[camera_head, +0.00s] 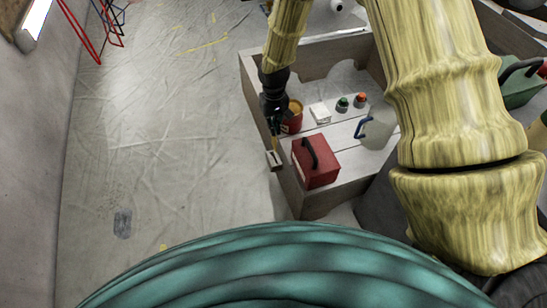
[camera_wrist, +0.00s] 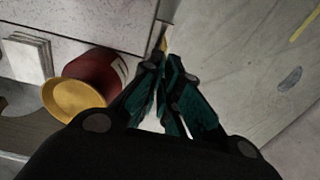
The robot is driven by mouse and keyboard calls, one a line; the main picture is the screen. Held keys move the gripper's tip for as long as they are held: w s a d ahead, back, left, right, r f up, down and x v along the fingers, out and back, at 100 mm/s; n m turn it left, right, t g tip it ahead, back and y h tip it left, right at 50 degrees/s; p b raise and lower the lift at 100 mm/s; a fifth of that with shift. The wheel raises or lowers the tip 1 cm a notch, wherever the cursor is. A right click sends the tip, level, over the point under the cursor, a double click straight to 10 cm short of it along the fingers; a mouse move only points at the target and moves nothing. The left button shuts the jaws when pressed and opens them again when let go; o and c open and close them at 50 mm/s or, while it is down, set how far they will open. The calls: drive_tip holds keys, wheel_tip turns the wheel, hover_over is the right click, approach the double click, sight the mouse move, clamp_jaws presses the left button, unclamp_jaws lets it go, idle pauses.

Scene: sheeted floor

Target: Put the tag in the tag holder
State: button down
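The tag (camera_head: 275,144) is a thin yellowish strip pointing down from my gripper (camera_head: 274,126). In the wrist view, the tag (camera_wrist: 163,41) shows just beyond the fingertips, which are close together and appear shut on it. The tag holder (camera_head: 273,160) is a small pale box at the left edge of the wooden workbench. My gripper is above the holder, and the tag's lower end overlaps its top in the head view. I cannot tell whether the tag is inside. In the wrist view, the holder (camera_wrist: 167,11) is partly hidden behind the tag and fingers.
The wooden workbench (camera_head: 325,203) bears a red toolbox (camera_head: 318,168), a red can with yellow contents (camera_head: 294,112), a white stack (camera_head: 320,113), two small capped bottles (camera_head: 343,104) and a pale jug (camera_head: 377,130). The sheeted floor (camera_head: 170,130) to the left is mostly clear.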

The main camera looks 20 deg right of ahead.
sight(274, 142)
wheel_tip(274, 142, down, 10)
drive_tip(key=b, duration=0.3)
drive_tip(key=shift+r, duration=0.25)
drive_tip(key=c, duration=1.9)
unclamp_jaws()
drive_tip(key=shift+c, duration=0.2)
wheel_tip(274, 142, up, 12)
drive_tip(key=p, duration=0.4)
